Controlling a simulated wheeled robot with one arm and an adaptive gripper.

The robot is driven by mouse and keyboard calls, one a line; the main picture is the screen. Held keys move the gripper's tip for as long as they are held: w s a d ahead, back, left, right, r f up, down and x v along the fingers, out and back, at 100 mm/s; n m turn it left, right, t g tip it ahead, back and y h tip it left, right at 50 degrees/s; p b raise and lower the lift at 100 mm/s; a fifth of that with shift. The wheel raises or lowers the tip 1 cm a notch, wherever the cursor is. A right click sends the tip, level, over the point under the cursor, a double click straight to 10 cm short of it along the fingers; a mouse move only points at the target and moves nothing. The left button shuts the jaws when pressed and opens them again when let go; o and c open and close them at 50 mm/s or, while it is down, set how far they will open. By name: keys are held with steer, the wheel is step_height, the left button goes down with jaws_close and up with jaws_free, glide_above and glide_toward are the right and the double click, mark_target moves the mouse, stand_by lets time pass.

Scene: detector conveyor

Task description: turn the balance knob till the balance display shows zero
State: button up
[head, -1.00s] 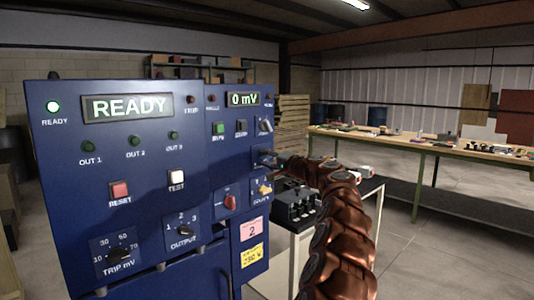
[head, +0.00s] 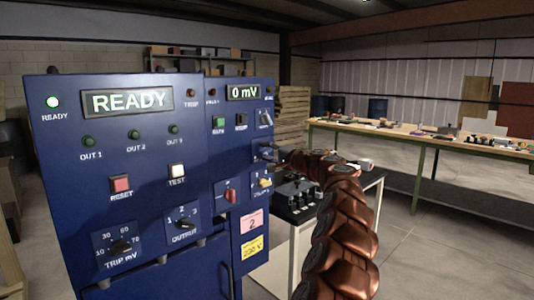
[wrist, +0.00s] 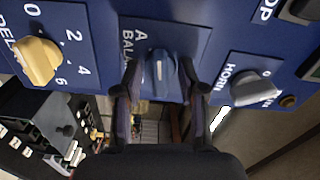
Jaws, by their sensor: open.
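The balance knob (wrist: 160,76) is blue and sits under a partly covered "BALANCE" label in the wrist view. My gripper (wrist: 160,72) is open, with one finger on each side of this knob; I cannot tell whether the fingers touch it. In the head view my gripper (head: 268,150) is at the right edge of the panel, small and dark, and the balance knob cannot be made out there.
A yellow delay knob (wrist: 38,61) is left of the balance knob and a grey horn knob (wrist: 254,92) right of it. The "READY" display (head: 127,101) is lit. A long workbench (head: 420,135) stands at right.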

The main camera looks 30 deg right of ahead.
steer(key=v, duration=1.1)
steer(key=shift+s, duration=0.35)
stand_by(0.7)
